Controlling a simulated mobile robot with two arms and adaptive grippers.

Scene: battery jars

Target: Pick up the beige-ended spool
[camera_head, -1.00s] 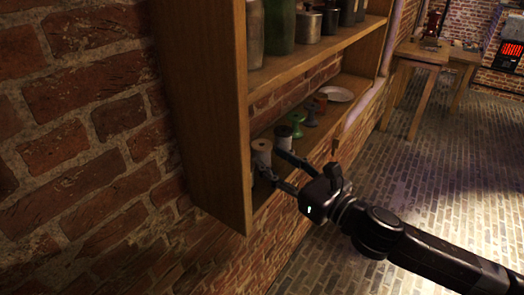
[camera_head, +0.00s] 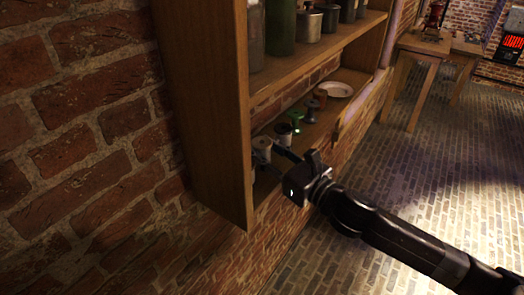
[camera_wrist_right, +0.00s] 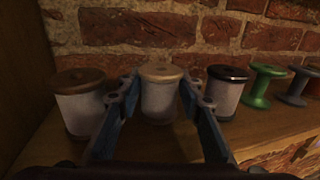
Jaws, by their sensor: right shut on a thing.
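The beige-ended spool (camera_head: 262,144) stands upright on the lower shelf near the cabinet's side panel. In the right wrist view the spool (camera_wrist_right: 159,96) is in the middle, with a beige top and a pale body. My right gripper (camera_head: 270,157) reaches in from the shelf's open front. Its fingers are shut on the spool, one on each side, as the wrist view shows (camera_wrist_right: 159,84). The spool appears to be at shelf level; I cannot tell whether it touches the board. My left gripper is not in view.
A brown-ended spool (camera_wrist_right: 78,103) stands close on the left in the wrist view. The upper shelf (camera_head: 300,68) is above.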

